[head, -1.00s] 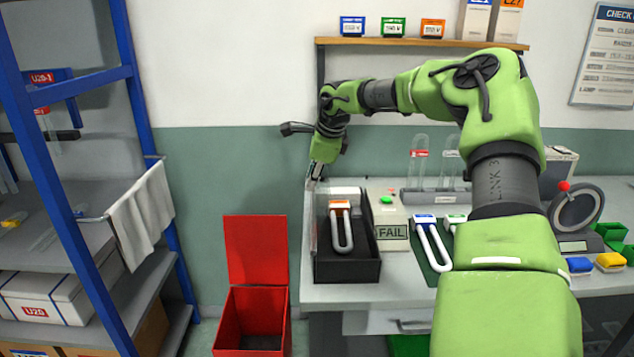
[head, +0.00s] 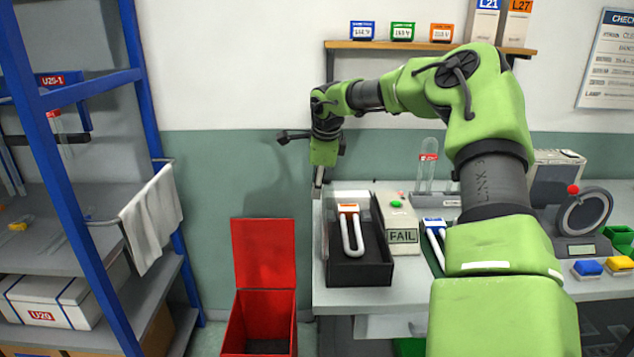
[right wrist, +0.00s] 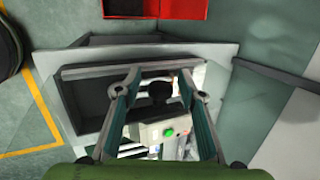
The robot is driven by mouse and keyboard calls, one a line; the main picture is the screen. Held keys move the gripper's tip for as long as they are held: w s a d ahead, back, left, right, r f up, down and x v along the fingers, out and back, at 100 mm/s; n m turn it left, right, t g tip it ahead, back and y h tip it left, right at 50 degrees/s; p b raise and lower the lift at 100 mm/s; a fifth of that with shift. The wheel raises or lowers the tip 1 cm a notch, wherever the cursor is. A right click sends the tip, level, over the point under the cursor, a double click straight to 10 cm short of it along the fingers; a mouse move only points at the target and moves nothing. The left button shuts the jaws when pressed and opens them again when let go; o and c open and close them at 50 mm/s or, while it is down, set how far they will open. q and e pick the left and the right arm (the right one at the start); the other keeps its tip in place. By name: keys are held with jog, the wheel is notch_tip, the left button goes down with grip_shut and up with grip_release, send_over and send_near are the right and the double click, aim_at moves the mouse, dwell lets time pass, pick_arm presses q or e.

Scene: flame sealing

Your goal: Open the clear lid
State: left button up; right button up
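A black open-topped box (head: 360,268) sits on the bench; a white U-shaped tube (head: 352,232) with an orange label lies in it. A pale see-through panel (head: 350,199) shows at the box's back; I cannot clearly tell the lid's outline or how far it is raised. My right gripper (head: 318,190) points down just left of the box's back corner. In the right wrist view its two fingers (right wrist: 161,78) are apart, with a dark knob-like shape (right wrist: 160,92) visible between them; no grip on it shows. My left gripper is out of view.
The FAIL tester (head: 401,236) with a green button stands right of the box. A red open bin (head: 264,252) is left of the bench. A shelf (head: 430,46) hangs above. A blue-framed rack (head: 145,90) with a towel stands left.

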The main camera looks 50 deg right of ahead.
jog(key=shift+r, duration=0.1)
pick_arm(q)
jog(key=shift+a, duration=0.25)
pick_arm(e)
jog(key=v, duration=1.1)
jog(key=shift+s+r, duration=0.2)
jog(key=shift+r, duration=0.15)
jog(key=shift+a, duration=0.15)
